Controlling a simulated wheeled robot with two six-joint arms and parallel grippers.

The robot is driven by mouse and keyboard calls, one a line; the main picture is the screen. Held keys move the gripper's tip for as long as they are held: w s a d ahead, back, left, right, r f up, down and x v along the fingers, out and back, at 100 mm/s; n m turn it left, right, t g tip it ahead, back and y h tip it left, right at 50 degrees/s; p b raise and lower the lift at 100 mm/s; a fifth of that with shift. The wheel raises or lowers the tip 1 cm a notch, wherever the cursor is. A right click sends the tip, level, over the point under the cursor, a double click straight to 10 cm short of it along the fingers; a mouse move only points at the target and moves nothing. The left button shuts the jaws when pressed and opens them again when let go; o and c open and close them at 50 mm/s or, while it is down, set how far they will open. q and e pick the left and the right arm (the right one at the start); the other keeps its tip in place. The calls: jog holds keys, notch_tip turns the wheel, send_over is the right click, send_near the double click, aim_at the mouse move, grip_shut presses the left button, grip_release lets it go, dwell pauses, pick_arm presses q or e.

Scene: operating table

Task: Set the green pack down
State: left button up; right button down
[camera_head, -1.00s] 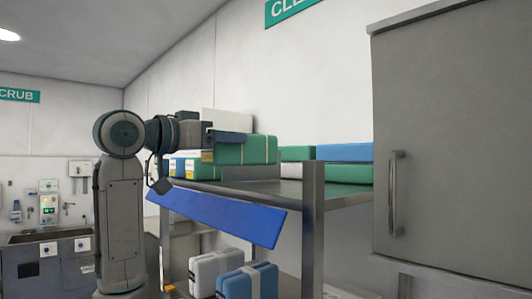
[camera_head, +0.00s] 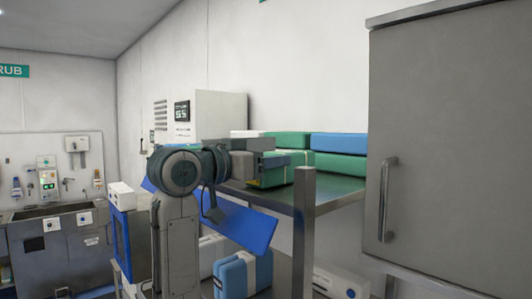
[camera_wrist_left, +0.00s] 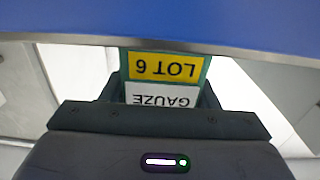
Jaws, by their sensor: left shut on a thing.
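My left gripper (camera_head: 265,162) is at the front of a metal shelf, its arm coming in from the lower left. It is shut on the green pack (camera_head: 272,178), which shows just beyond and below the jaws at shelf level. I cannot tell whether the pack touches the shelf. In the left wrist view, the pack's end (camera_wrist_left: 166,66) sits between the gripper's dark fingers (camera_wrist_left: 160,92). Its yellow and white label reads "LOT 6" and "GAUZE", upside down. Much of the pack is hidden by the gripper. My right gripper is not in view.
The shelf (camera_head: 327,192) has green packs (camera_head: 340,166) and a blue pack (camera_head: 338,144) behind. A slanted blue panel (camera_head: 247,229) hangs along its front. A metal post (camera_head: 304,232) and a grey cabinet (camera_head: 450,160) stand right. Bare shelf surface shows near the post.

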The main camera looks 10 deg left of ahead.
pick_arm(q)
jog(key=o, duration=1.1)
jog(key=shift+f, duration=0.1)
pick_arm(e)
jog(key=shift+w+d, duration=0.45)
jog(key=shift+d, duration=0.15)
pick_arm(q)
jog(key=shift+s, duration=0.1)
jog(key=b+v, duration=0.4)
jog(key=v, duration=0.1)
jog(key=shift+f, duration=0.25)
jog(key=b+v, duration=0.1)
jog(key=v, duration=0.1)
jog(key=b+v, duration=0.1)
jog(key=v, duration=0.1)
jog(key=b+v, duration=0.1)
jog(key=v, duration=0.2)
jog(key=shift+d+r, duration=0.1)
jog(key=shift+r, duration=0.25)
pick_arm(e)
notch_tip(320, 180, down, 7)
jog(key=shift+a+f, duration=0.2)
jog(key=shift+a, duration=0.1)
